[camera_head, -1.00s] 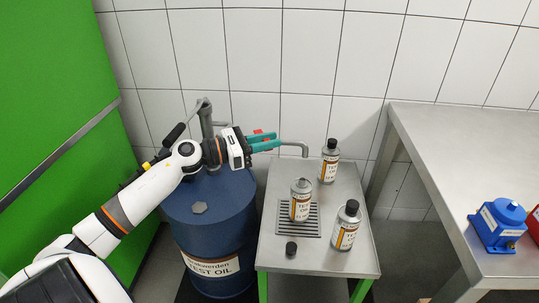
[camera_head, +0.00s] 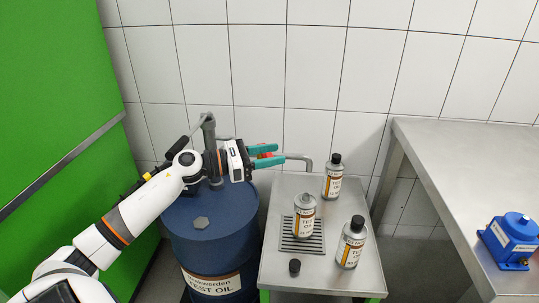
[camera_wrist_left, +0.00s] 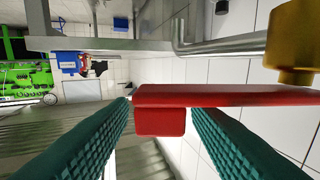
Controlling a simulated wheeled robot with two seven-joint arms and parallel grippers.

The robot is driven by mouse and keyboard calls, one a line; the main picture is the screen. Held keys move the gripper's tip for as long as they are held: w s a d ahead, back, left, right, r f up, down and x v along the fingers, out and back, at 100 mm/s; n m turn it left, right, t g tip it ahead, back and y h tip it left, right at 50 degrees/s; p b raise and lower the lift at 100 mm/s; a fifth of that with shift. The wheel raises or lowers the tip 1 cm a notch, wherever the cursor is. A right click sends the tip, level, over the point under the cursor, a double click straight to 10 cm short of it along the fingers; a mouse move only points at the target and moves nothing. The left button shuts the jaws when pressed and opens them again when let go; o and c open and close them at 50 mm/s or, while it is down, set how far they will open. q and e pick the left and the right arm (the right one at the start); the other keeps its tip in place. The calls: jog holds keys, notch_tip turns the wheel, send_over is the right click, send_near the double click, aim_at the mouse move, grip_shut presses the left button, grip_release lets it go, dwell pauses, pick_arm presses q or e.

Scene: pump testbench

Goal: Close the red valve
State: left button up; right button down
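The red valve handle (camera_wrist_left: 235,95) is a flat bar with a downturned red tab (camera_wrist_left: 160,120) at its end, in the left wrist view. A brass fitting (camera_wrist_left: 293,45) sits at its other end. My left gripper (camera_head: 276,156) has teal fingers, open, one on each side of the red tab, with narrow gaps seen in the left wrist view (camera_wrist_left: 161,106). In the head view, a bit of the red valve (camera_head: 264,155) shows between the fingers, beside the grey outlet pipe (camera_head: 298,158). The rest of the valve is hidden there by the gripper. My right gripper is not in view.
A blue oil drum (camera_head: 212,235) with a grey pump (camera_head: 209,145) stands below my left arm. A steel side table (camera_head: 320,270) holds several bottles and a black cap (camera_head: 295,267). A larger bench (camera_head: 470,170) with a blue pump part (camera_head: 510,241) is at right.

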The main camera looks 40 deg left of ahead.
aim_at(269, 155)
pick_arm(q)
notch_tip(269, 155, up, 10)
jog(key=shift+r, duration=0.1)
dwell(0.4)
